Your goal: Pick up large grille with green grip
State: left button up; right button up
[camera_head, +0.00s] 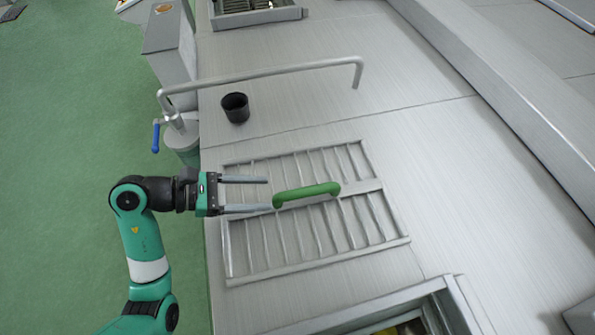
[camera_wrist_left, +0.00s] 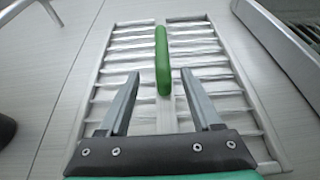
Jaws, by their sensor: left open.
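The large grille (camera_head: 375,250) is a flat metal frame with slats and lies on the grey steel worktop. Its green grip (camera_head: 307,194) is a raised bar on the middle crosspiece. My left gripper (camera_head: 268,194) is open and empty, with its two fingers above the grille, pointing at the near end of the green grip. In the left wrist view the green grip (camera_wrist_left: 162,60) lies ahead, between the lines of the two open fingers (camera_wrist_left: 159,82). The grille (camera_wrist_left: 215,47) fills the middle of that view. My right gripper is not in view.
A black cup (camera_head: 235,107) stands behind the grille, under a bent metal pipe (camera_head: 270,72) with a blue-handled tap (camera_head: 155,136). A metal bin (camera_head: 455,305) is at the front edge, and a long steel ledge (camera_head: 500,85) runs along the right. The worktop right of the grille is clear.

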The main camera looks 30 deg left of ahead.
aim_at(289, 194)
pick_arm(q)
jog(key=shift+d, duration=0.4)
jog(key=p+x, duration=0.1)
jog(key=x, duration=0.4)
jog(key=shift+d+f, duration=0.1)
jog(key=shift+d, duration=0.2)
jog(key=shift+w+d+f, duration=0.1)
jog(key=shift+w, duration=0.15)
jog(key=shift+w+d+p, duration=0.25)
jog(key=shift+p, duration=0.2)
jog(key=p+x, duration=0.1)
jog(key=x, duration=0.3)
jog(key=shift+w+d, duration=0.1)
jog(key=shift+w, duration=0.15)
grip_shut()
